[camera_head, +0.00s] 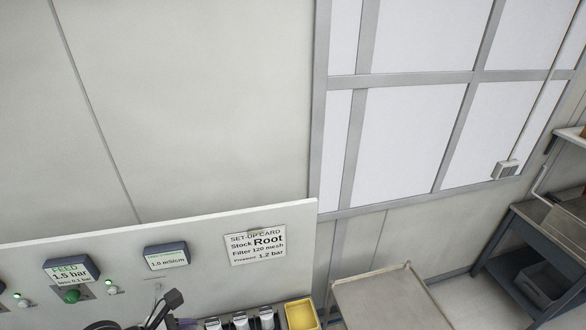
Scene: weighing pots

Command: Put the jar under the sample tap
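I can make out neither the jar nor the sample tap in the head view. A dark jointed part, which looks like the end of my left gripper (165,308), shows at the bottom edge, left of the middle. It is cut off by the frame, so I cannot tell whether it is open or shut or holds anything. A small purple patch beside it is too cut off to identify. My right gripper is out of view.
A pale panel carries a FEED display (71,269), a second display (166,257), a green knob (71,296) and a set-up card (256,246). Several small containers and a yellow tray (301,314) line the bottom edge. A bare metal table (390,302) stands right of them.

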